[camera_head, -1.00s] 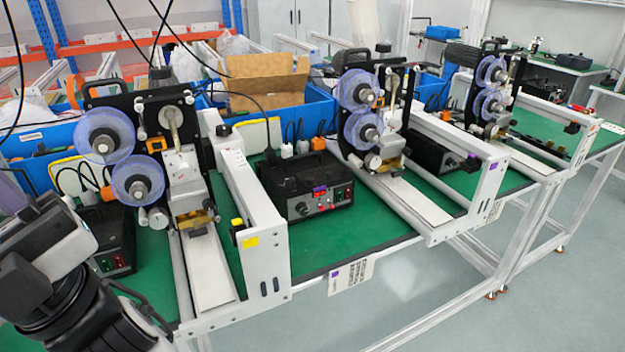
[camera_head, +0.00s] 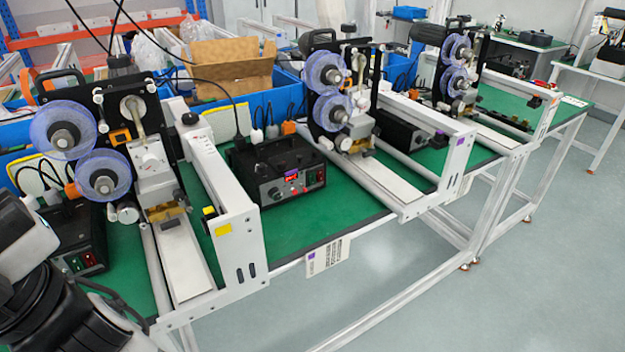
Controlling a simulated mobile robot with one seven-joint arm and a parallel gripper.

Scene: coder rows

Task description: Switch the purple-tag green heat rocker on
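A black control box (camera_head: 262,172) stands on the green bench mat between two machines. Part of my arm fills the lower left corner, well left of this box. My gripper's fingers are not in view.
Another black box (camera_head: 88,235) with red and green rockers stands at left, partly behind my arm. The floor in front is clear.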

